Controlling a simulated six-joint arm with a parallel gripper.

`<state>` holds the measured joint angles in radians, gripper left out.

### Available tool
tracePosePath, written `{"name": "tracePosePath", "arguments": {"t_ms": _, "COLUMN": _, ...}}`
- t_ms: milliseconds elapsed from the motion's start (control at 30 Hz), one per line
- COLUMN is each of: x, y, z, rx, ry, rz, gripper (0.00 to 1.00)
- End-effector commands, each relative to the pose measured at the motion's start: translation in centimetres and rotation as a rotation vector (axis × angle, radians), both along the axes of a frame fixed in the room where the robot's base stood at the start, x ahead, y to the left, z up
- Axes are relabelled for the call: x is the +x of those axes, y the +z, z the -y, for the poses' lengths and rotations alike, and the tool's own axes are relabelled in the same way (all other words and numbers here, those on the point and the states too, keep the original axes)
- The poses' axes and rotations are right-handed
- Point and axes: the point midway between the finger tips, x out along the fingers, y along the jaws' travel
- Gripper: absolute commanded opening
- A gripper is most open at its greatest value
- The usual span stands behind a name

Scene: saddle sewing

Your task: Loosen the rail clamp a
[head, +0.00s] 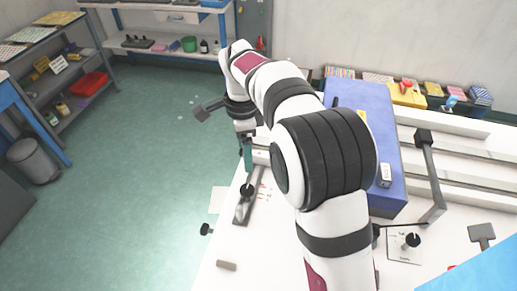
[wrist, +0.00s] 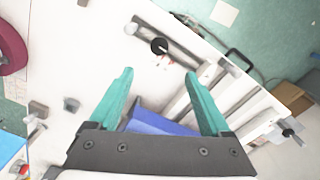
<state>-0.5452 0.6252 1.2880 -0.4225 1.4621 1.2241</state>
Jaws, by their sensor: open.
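My gripper (head: 247,163) points down over the left part of the white table. Its two teal fingers (wrist: 160,78) are apart with nothing between them in the wrist view. A black round knob (head: 246,190) sits on a grey bar just below the gripper in the head view. A black knob (wrist: 159,46) also shows ahead of the fingertips in the wrist view, apart from them. Another black knob (head: 412,240) stands on a light plate at the right. No readable label shows which of these is rail clamp a.
A large blue block (head: 372,105) lies behind my arm, partly hidden by it. White rails (head: 465,160) and a grey post with a bar (head: 432,175) stand at the right. A small tan block (head: 226,265) lies near the front. Open green floor is at the left.

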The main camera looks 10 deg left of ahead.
Motion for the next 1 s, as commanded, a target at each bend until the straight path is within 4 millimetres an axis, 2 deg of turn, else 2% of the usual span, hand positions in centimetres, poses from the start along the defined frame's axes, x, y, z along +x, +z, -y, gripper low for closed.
{"name": "tracePosePath", "arguments": {"t_ms": 167, "x": -0.2, "y": -4.4, "z": 0.2, "rx": -0.003, "ry": 0.0, "rz": -0.006, "gripper": 0.82}}
{"name": "tracePosePath", "arguments": {"t_ms": 300, "x": -0.2, "y": -8.7, "z": 0.2, "rx": -0.002, "ry": 0.0, "rz": -0.006, "gripper": 0.82}}
{"name": "tracePosePath", "arguments": {"t_ms": 500, "x": -0.1, "y": -13.2, "z": 0.2, "rx": 0.0, "ry": 0.0, "rz": -0.003, "gripper": 0.82}}
{"name": "tracePosePath", "arguments": {"t_ms": 700, "x": -0.1, "y": -15.0, "z": 0.2, "rx": 0.0, "ry": -0.001, "rz": -0.002, "gripper": 0.82}}
{"name": "tracePosePath", "arguments": {"t_ms": 933, "x": -0.1, "y": -15.0, "z": 0.2, "rx": 0.001, "ry": 0.0, "rz": 0.0, "gripper": 0.82}}
{"name": "tracePosePath", "arguments": {"t_ms": 967, "x": -0.1, "y": -15.0, "z": 0.2, "rx": 0.001, "ry": 0.0, "rz": 0.0, "gripper": 0.8}}
{"name": "tracePosePath", "arguments": {"t_ms": 1000, "x": -0.1, "y": -15.0, "z": 0.2, "rx": 0.001, "ry": 0.0, "rz": 0.0, "gripper": 0.73}}
